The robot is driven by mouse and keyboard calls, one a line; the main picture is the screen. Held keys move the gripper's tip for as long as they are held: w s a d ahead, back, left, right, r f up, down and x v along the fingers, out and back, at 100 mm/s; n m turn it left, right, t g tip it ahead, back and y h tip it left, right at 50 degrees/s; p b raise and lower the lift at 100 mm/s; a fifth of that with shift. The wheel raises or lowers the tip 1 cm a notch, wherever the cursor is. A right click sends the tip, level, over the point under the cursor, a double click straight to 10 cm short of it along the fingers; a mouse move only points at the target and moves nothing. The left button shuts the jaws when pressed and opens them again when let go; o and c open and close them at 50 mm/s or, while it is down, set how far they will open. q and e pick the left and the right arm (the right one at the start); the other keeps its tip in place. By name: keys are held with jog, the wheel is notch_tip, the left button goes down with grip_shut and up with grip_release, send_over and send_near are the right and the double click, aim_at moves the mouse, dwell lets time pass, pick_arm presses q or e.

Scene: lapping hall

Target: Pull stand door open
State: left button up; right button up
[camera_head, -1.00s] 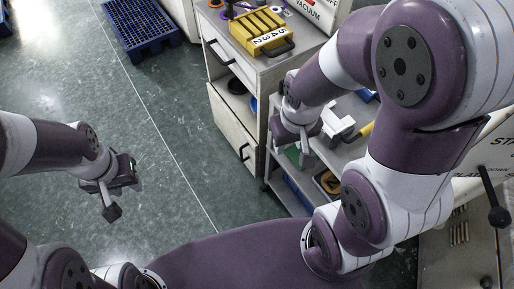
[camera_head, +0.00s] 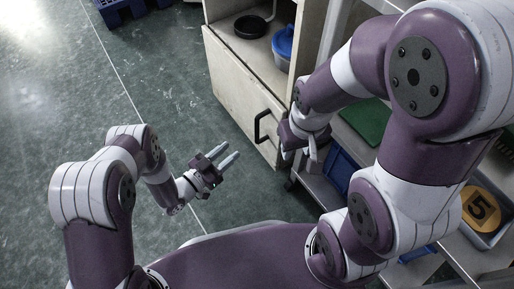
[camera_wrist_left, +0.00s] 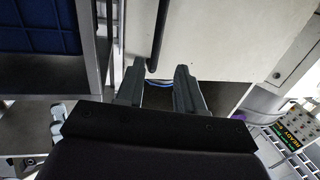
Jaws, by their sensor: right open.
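The stand door (camera_head: 240,98) is a pale panel low on the stand, and it looks shut. Its black bar handle (camera_head: 264,127) stands near the door's right edge. My left gripper (camera_head: 232,153) is open and empty, left of and below the handle, apart from it, fingers toward the door. In the left wrist view the open fingers (camera_wrist_left: 160,80) show with the handle (camera_wrist_left: 158,38) ahead, lined up with the gap, and the pale door (camera_wrist_left: 210,40) behind. My right gripper (camera_head: 298,145) is right of the handle, with its fingertips partly hidden.
An open compartment above the door holds a black dish (camera_head: 251,26) and a blue container (camera_head: 283,45). To the right, a shelf unit holds a green board (camera_head: 365,122), a blue bin (camera_head: 340,170) and a yellow disc marked 5 (camera_head: 481,208).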

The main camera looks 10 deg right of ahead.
aim_at(256, 132)
pick_arm(q)
jog(key=b+x, duration=0.3)
jog(key=x, duration=0.2)
jog(key=b+x, duration=0.3)
jog(key=x, duration=0.3)
jog(key=shift+s+d+f, duration=0.1)
jog(key=shift+d, duration=0.25)
jog(key=shift+w+d, duration=0.3)
jog(key=shift+d, duration=0.15)
grip_shut()
pick_arm(e)
notch_tip(256, 132, down, 7)
